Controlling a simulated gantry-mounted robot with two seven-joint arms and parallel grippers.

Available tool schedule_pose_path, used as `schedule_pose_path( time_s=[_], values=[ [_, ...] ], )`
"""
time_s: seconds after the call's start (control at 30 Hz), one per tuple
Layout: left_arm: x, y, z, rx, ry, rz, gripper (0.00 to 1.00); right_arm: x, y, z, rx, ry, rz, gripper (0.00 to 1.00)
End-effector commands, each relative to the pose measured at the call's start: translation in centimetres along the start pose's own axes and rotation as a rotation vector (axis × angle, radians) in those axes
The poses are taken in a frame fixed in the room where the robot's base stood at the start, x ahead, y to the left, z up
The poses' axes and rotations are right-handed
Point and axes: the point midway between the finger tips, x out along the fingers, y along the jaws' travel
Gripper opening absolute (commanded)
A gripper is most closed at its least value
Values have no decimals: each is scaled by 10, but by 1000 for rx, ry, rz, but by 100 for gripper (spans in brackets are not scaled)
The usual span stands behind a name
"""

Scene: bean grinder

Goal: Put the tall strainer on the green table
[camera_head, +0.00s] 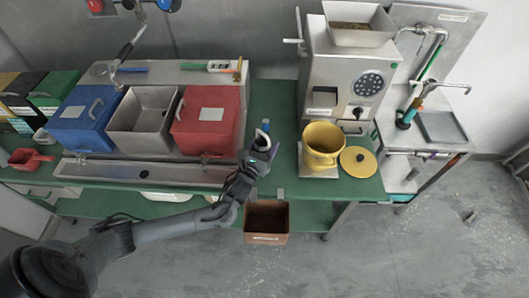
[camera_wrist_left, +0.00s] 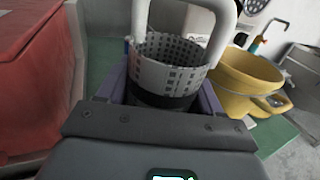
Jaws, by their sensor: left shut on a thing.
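The tall strainer (camera_wrist_left: 170,68) is a grey perforated cylinder with a darker lower part and a big white loop handle. My left gripper (camera_wrist_left: 163,92) is shut on it, with a purple finger on each side. In the head view the left gripper (camera_head: 258,156) is over the green table (camera_head: 285,108), between the red box and the yellow pot. Only a small white part of the strainer (camera_head: 263,139) shows there above the gripper. I cannot tell if its base touches the table. My right gripper is not in view.
The red box (camera_head: 207,122) stands left of the gripper; the yellow pot (camera_head: 322,148) and its lid (camera_head: 358,161) stand right. The grinder (camera_head: 345,80) is behind the pot. A brown bin (camera_head: 266,223) is below the front edge. Green tabletop is clear behind the gripper.

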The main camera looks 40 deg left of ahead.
Motion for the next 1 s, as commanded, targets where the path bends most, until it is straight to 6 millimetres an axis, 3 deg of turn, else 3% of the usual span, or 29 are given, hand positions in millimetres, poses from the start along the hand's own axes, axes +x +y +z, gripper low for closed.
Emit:
schedule_pose_path(
  time_s=[0.37,0.8,0.83,0.97,1.0],
  values=[
    [0,0,-39,0,2,1,16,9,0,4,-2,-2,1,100],
    [0,0,-43,-1,1,0,16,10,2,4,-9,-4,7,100],
    [0,0,-43,-1,1,0,70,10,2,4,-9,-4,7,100],
    [0,0,-43,-1,1,0,90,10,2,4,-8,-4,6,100],
    [0,0,-43,-1,1,0,91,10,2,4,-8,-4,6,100]
  ],
)
